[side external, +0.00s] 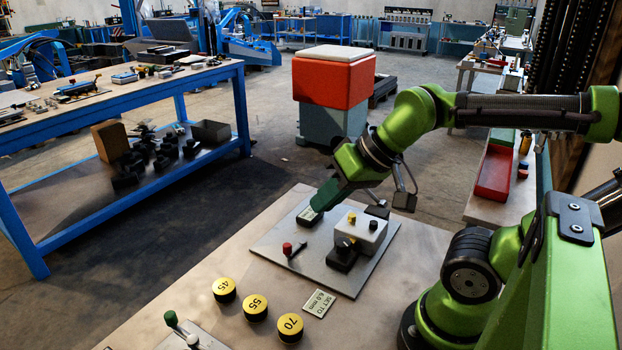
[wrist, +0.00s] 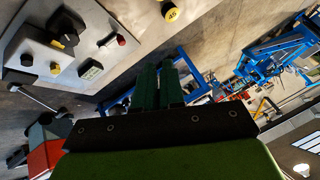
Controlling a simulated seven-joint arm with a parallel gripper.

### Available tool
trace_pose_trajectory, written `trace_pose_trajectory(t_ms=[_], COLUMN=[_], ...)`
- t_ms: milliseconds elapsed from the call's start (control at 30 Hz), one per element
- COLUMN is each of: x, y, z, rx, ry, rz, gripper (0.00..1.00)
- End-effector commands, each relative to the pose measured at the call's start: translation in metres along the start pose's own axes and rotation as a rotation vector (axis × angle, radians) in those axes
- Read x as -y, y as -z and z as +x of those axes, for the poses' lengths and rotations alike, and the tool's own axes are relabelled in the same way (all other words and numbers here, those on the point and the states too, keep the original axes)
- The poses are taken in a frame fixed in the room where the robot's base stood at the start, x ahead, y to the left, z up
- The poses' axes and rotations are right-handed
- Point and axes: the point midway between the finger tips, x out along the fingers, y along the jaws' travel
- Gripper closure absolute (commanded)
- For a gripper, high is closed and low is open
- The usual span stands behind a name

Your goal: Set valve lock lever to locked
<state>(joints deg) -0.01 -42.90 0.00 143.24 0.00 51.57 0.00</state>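The grey plate (side external: 263,243) carries a small lever with a red knob (side external: 287,247), which lies low and slanted. Beside it stands a black block with a yellow-marked handle (side external: 343,254). I cannot tell for certain which of these is the valve lock lever. The red knob (wrist: 122,40) and black block (wrist: 64,28) also show in the wrist view. My gripper (side external: 318,203) hangs over the plate's far left side, near a small display unit (side external: 309,217). Its green fingers (wrist: 158,72) lie close side by side with nothing visible between them.
A pale box with yellow and black knobs (side external: 364,232) stands on the plate. Yellow-topped discs marked 45 (side external: 224,289), 55 (side external: 255,307) and 70 (side external: 290,327) and a label card (side external: 319,303) lie in front. A green-knobbed lever (side external: 171,318) stands at front left.

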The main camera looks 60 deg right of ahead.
Motion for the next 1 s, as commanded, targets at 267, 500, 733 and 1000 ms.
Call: trace_pose_trajectory(t_ms=[267,500,733,1000], x=[-0.006,-0.024,-0.044,-0.048], y=[0.021,0.072,0.109,0.116], z=[0.032,0.078,0.110,0.106], rx=[0.141,0.331,0.426,0.430], ry=[-0.076,-0.254,-0.439,-0.502], rz=[0.043,0.189,0.348,0.451], gripper=[0.52,0.52,0.52,0.52])
